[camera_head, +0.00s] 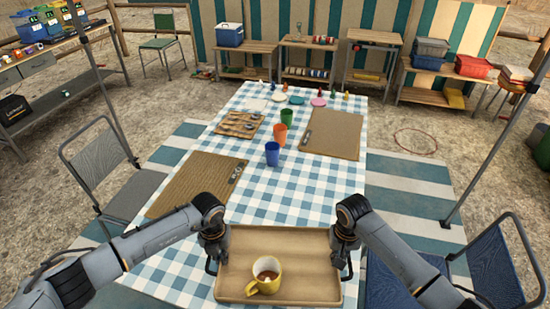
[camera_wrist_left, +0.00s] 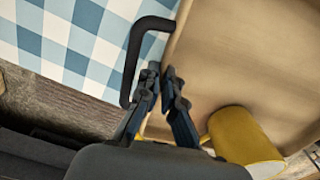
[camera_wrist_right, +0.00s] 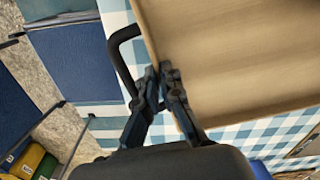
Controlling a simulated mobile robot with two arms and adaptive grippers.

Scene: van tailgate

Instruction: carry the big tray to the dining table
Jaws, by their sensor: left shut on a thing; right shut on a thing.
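The big tray (camera_head: 300,255) is wooden with black side handles. It is at the near end of the dining table (camera_head: 300,190) with its blue-and-white checked cloth; I cannot tell if it touches the cloth. My right gripper (camera_head: 344,248) is shut on the right side, likewise in the right wrist view (camera_wrist_right: 158,77).
Placemats (camera_head: 330,132), cups in blue (camera_head: 272,154), orange and green, and small plates stand farther up the table. A grey chair (camera_head: 95,165) is at the left and a blue chair (camera_head: 495,265) at the right. Side benches line the back.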

